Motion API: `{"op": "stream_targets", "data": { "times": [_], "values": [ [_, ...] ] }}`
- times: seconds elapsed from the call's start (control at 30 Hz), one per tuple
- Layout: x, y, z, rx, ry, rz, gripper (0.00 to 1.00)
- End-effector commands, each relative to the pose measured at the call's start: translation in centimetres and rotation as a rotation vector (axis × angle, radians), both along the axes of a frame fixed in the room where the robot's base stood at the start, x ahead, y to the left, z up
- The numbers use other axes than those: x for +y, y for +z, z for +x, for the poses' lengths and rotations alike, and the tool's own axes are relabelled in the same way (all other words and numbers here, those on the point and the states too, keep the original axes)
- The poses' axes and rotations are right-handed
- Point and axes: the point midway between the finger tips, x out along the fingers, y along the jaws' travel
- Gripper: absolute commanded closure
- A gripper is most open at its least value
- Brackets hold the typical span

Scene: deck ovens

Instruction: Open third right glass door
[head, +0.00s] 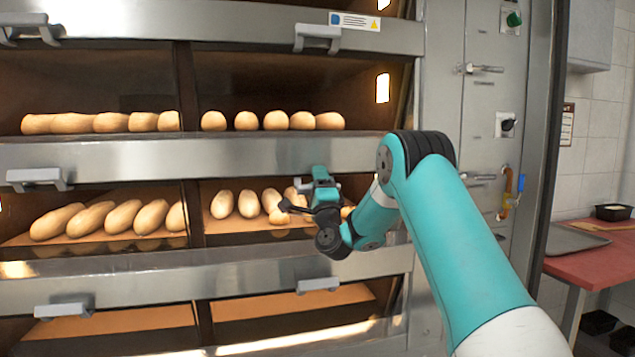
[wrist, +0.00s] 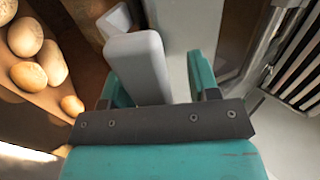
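The right glass door (head: 280,68) of the upper visible deck, the one below it (head: 235,187) and the lowest one (head: 275,309) all look closed. In the wrist view, the grey handle (wrist: 140,65) stands between the two teal fingers of my gripper (wrist: 160,85). It is close to the left finger, with a gap to the right finger. The fingers are apart; contact cannot be told.
Grey handles show on the top right (head: 318,37) and lower right (head: 318,285). Bread loaves (head: 275,121) lie inside the decks. A control panel (head: 490,100) with knobs is right of the doors. A red table (head: 600,262) stands at far right.

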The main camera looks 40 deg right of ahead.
Motion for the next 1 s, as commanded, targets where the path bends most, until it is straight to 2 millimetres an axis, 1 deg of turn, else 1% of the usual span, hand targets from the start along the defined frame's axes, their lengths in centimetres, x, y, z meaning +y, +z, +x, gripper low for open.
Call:
{"op": "stream_targets", "data": {
  "times": [0.27,0.47,0.67,1.0],
  "values": [
    [0.0,-0.1,0.0,0.001,0.001,0.001,0.45],
    [0.3,-1.2,-0.7,0.0,0.0,0.0,0.45],
    [1.0,-2.9,-2.4,-0.001,0.0,0.0,0.45],
    [2.4,-5.9,-5.9,0.0,0.001,0.001,0.45]
  ]
}}
